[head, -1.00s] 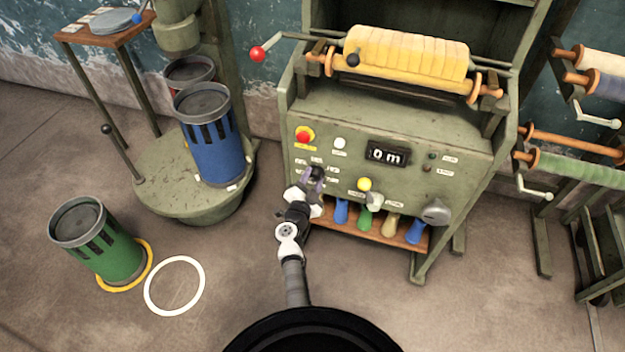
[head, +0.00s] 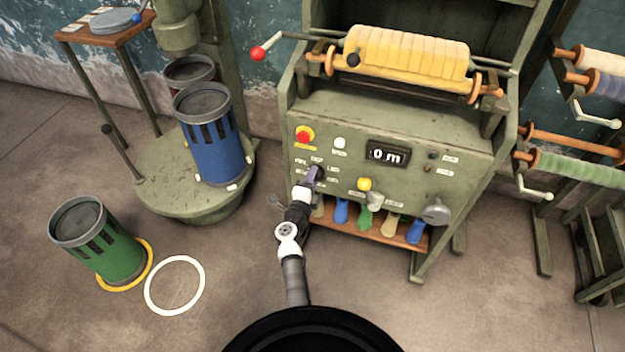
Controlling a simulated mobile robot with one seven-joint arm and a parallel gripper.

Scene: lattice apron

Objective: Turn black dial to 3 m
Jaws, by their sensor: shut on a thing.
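The black dial (head: 320,172) is on the left part of the green machine's front panel (head: 400,140), among small white labels. My gripper (head: 314,175) reaches it from below and is shut on it, hiding most of it. The dial's pointer and the nearby label text are too small or covered to read. The display (head: 387,155) to the right of the dial shows 0 m.
A red button (head: 304,135), white button (head: 339,143), yellow button (head: 364,184) and grey knob (head: 435,212) share the panel. A yellow roll (head: 405,55) sits above. Blue (head: 215,145) and green (head: 105,245) canisters stand left.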

